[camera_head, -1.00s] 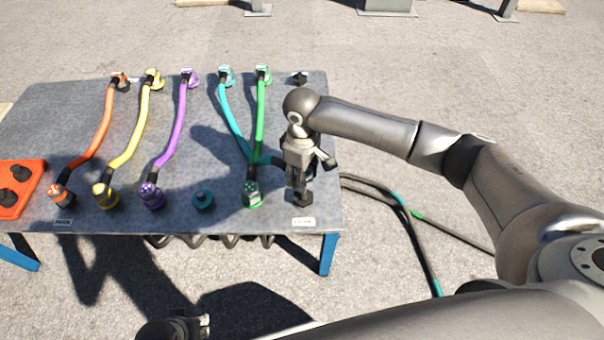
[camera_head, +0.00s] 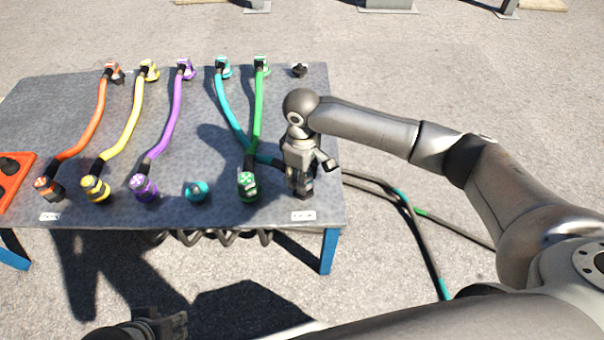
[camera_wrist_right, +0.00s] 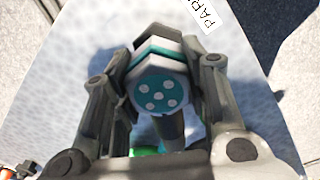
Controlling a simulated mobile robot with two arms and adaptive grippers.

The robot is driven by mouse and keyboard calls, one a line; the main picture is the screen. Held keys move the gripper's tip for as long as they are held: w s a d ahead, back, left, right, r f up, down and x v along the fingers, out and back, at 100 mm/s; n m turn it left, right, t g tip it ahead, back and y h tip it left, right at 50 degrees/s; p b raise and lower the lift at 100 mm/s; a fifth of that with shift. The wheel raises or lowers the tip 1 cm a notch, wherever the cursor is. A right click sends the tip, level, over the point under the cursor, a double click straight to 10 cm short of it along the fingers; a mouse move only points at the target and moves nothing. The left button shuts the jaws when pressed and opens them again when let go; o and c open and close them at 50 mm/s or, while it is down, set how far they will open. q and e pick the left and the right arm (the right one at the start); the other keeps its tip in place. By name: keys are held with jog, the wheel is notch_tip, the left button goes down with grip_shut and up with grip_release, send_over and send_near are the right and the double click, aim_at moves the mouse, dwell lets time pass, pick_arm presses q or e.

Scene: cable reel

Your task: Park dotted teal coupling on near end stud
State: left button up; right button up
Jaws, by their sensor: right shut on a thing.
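My left gripper (camera_head: 165,326) is at the bottom edge, away from the table.
An empty teal port (camera_head: 196,190) is left of the green coupling (camera_head: 248,184), which stands close to my right gripper. Purple, yellow and orange hoses lie further left. A PARK label (camera_head: 303,216) is at the near edge. A bare far stud (camera_head: 299,70) stands at the back right.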

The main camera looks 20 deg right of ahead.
jog(key=shift+f, duration=0.55)
pick_arm(q)
jog(key=shift+r, duration=0.15)
jog(key=shift+r+p, duration=0.5)
jog(key=shift+p, duration=0.15)
pick_arm(e)
jog(key=shift+r, duration=0.1)
pick_arm(q)
jog(key=shift+r, duration=0.15)
jog(key=shift+w, duration=0.1)
pick_arm(e)
jog(key=shift+p, duration=0.75)
pick_arm(q)
jog(key=x, duration=0.3)
jog(key=shift+d, duration=0.1)
pick_arm(e)
jog(key=shift+f, duration=0.2)
